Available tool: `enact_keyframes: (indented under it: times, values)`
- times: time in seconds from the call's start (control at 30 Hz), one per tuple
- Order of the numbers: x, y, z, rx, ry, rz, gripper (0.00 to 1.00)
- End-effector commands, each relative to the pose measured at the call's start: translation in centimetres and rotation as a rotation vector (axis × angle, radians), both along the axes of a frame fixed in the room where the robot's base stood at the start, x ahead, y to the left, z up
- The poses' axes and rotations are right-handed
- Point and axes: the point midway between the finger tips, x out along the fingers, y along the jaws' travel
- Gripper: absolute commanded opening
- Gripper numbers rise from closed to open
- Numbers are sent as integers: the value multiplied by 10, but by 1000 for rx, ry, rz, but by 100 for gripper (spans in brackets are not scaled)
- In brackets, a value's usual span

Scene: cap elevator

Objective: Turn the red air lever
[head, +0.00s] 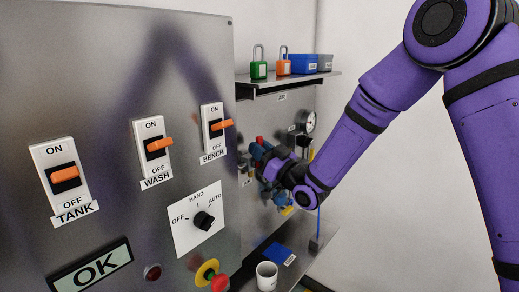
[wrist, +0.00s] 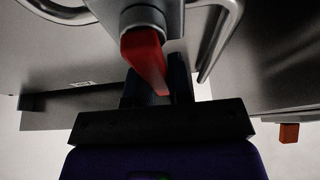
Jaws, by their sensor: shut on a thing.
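The red air lever (wrist: 146,58) shows large in the wrist view, on a round metal fitting at the top centre. Its tapered end runs down between the dark fingers of my gripper (wrist: 157,82). My gripper is shut on the lever; the exact contact is partly hidden in shadow. In the head view my gripper (head: 262,158) is at the air panel right of the switch cabinet. A small red part (head: 260,140) shows just above it there, and my wrist hides most of the fitting.
A shelf (head: 290,80) with green (head: 259,68) and orange (head: 283,67) padlocks is above my gripper. A gauge (head: 308,121) is close on the right. The switch cabinet (head: 110,100) stands close on the left. Below are a white cup (head: 267,277) and a blue item (head: 276,253).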

Motion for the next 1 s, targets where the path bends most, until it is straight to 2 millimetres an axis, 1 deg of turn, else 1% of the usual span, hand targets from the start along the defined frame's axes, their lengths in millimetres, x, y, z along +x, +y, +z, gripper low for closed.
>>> enact_keyframes:
  times: [0.07, 0.1, 0.17, 0.2, 0.5, 0.63, 0.77, 1.0]
  values:
    - [0, 0, -2, -5, 2, 0, 0]
    - [0, 0, -2, -5, 2, 0, 21]
    - [0, 0, -2, -4, 2, 0, 35]
    - [0, 0, -2, -3, 2, 0, 44]
    - [-1, -1, -1, -2, 1, 0, 45]
    - [-5, -7, -5, -2, 3, -1, 45]
    - [-17, -22, -12, -2, 5, -1, 45]
    - [-42, -56, -30, -2, 4, -2, 45]
